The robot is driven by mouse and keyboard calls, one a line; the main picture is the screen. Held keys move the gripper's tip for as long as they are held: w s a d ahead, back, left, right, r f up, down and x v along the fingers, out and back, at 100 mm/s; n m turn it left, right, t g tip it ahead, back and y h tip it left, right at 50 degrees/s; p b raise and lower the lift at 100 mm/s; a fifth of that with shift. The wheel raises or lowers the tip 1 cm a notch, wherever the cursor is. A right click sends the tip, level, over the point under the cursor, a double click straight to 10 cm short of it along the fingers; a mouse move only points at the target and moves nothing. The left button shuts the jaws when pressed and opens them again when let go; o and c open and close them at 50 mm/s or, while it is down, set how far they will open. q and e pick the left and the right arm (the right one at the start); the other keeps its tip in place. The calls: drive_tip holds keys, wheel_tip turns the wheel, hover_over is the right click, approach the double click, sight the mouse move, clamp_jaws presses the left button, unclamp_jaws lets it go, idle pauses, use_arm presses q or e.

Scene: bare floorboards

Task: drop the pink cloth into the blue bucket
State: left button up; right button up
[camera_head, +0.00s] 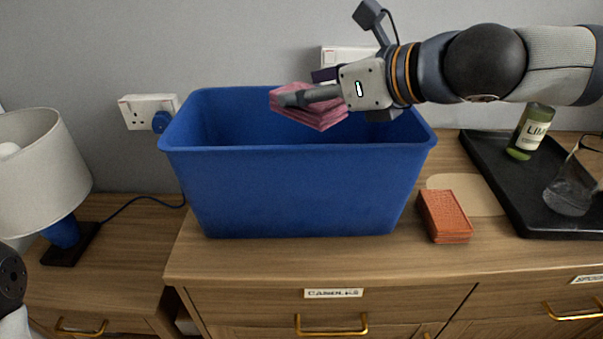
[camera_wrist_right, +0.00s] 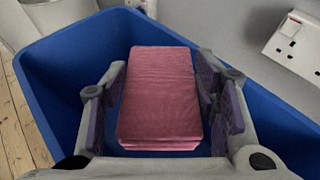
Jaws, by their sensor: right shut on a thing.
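The pink cloth (camera_head: 309,113) is a folded, stacked pad. It shows in the head view over the opening of the blue bucket (camera_head: 300,190), near the rim's height. My right gripper (camera_head: 292,97) comes in from the right and is shut on the cloth. In the right wrist view the cloth (camera_wrist_right: 160,95) lies between the two finger pads, with the blue bucket (camera_wrist_right: 45,75) around and below it. The bucket is a rectangular tub standing on the wooden cabinet top. Its floor is hidden in the head view. My left gripper does not show.
A lamp (camera_head: 40,165) stands left. Wall sockets (camera_head: 148,111) are behind.

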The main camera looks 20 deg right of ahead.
drive_tip(key=shift+r, duration=0.15)
drive_tip(key=o, duration=1.2)
drive_tip(key=shift+c, duration=0.2)
drive_tip(key=v, duration=1.2)
drive_tip(key=shift+s, duration=0.1)
